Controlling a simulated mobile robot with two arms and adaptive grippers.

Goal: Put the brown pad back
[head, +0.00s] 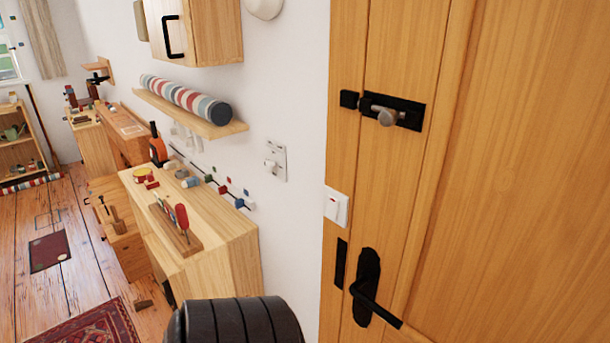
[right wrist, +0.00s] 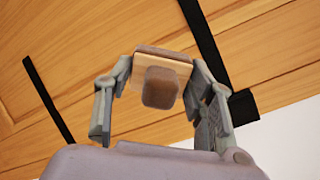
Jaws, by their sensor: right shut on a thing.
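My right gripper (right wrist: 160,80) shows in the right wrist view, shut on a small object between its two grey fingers. The object has a brown, rounded pad (right wrist: 160,88) facing the camera and a light wooden block with a dark brown edge behind it. A wooden surface with black strips lies beyond the gripper; I cannot tell whether the object touches it. In the head view, neither gripper shows and I see no clear brown pad. My left gripper is out of view.
A wooden door (head: 525,170) with a black bolt (head: 405,112) and handle (head: 368,290) fills the right. A light wooden cabinet (head: 225,240) carries small items and a holder with a red-handled tool (head: 182,217). A shelf (head: 205,122) bears a striped roll. Floor shows at left.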

